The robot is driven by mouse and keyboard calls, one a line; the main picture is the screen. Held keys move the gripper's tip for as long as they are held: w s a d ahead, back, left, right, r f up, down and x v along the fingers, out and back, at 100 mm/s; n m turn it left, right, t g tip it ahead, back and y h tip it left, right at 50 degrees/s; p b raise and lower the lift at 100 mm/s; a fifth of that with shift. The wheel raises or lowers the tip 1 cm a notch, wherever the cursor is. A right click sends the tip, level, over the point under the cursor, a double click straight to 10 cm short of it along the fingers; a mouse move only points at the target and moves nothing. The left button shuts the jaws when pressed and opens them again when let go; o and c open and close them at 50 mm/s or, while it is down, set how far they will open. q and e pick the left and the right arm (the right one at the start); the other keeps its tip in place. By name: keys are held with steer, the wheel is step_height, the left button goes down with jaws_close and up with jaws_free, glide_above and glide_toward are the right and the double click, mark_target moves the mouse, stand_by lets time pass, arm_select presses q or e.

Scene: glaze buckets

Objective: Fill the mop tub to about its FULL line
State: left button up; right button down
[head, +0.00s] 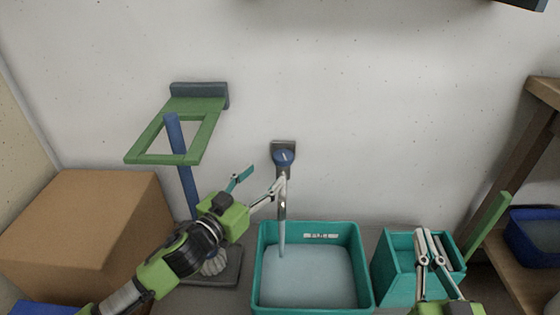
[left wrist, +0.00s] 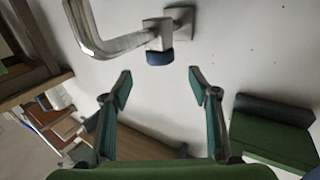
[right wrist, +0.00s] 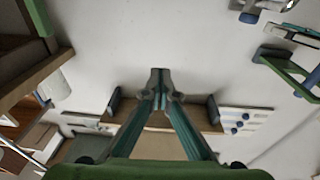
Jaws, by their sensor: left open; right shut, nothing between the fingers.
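The teal mop tub (head: 365,270) stands on the floor below the tap, with a white FULL label (head: 320,236) on its inner back wall. Pale water (head: 305,278) lies in it, its surface a little below the label. The wall tap (head: 283,180) has a blue knob (head: 284,157), and a stream runs from its spout into the tub. My left gripper (head: 262,184) is open beside the tap; the left wrist view shows the knob (left wrist: 160,57) just beyond the fingers, apart from them. My right gripper (head: 427,240) is shut and empty in front of a smaller teal bucket.
The smaller teal bucket (head: 396,285) stands right of the tub. A green wall bracket (head: 205,133) with a blue pole (head: 187,180) is left of the tap. A cardboard box (head: 85,225) stands at left, and a wooden shelf (head: 520,250) with a blue bin (head: 535,235) at right.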

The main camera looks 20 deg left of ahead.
mark_target(278, 162)
arm_select(q)
steer(key=b+x, duration=0.1)
steer(key=x, duration=0.6)
steer(key=shift+w, duration=0.35)
steer(key=shift+w+d, duration=0.2)
steer(key=shift+w, duration=0.4)
arm_select(e)
step_height(278, 162, up, 7)
steer(key=s+t+y, duration=0.1)
steer(key=t, duration=0.2)
steer(key=shift+s+a+t, duration=0.25)
steer(key=shift+s+t, duration=0.05)
steer(key=shift+s, duration=0.05)
arm_select(q)
steer(key=c, duration=1.1)
